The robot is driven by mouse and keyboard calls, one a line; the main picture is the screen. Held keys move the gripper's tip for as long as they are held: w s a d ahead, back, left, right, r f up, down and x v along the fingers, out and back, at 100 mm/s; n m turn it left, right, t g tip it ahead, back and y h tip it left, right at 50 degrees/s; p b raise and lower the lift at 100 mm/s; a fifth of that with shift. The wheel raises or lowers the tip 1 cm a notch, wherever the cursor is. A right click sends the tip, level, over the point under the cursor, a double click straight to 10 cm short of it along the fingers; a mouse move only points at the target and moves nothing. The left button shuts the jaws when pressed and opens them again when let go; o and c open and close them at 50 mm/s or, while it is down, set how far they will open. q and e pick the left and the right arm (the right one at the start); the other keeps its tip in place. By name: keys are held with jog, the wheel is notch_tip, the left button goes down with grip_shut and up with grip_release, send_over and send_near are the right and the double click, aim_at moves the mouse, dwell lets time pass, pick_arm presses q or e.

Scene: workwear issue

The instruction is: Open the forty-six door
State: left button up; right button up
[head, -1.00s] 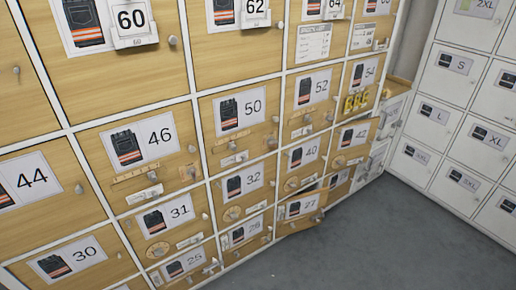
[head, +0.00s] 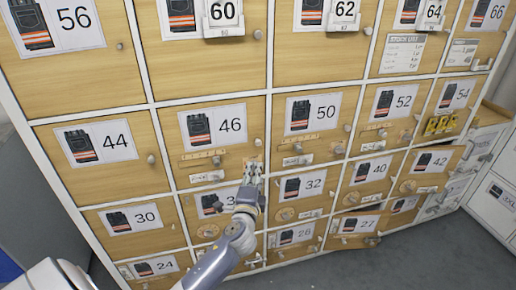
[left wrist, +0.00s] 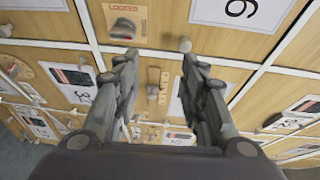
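The forty-six door (head: 240,118) is a wooden locker door with a white label bearing a dark garment picture and "46". It is closed, with a small round knob (head: 258,142) at its right edge and a strip and tag low on its front. My left gripper (head: 252,166) is in front of the locker wall, just below that knob at the door's lower right corner. My right gripper is out of view.
Similar numbered doors surround it, including the 44 door (head: 142,172) and the 50 door (head: 345,105). The 27 door (head: 356,240) lower right looks slightly ajar. A "LOCKED" tag (left wrist: 120,10) shows in the left wrist view. Grey floor (head: 410,262) is clear at lower right.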

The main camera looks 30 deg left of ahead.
aim_at(258, 144)
pick_arm(q)
jog(key=shift+t+y, duration=0.3)
jog(key=w+a+r, duration=0.1)
jog(key=w, duration=0.2)
jog(key=w+a+r, duration=0.1)
jog(key=w+a, duration=0.1)
jog(key=w, duration=0.1)
jog(key=w+a+r, duration=0.1)
jog(key=w+a, duration=0.1)
jog(key=w, duration=0.1)
jog(key=shift+w+a+r, duration=0.15)
jog(key=shift+w+a, duration=0.05)
jog(key=shift+w, duration=0.1)
grip_shut()
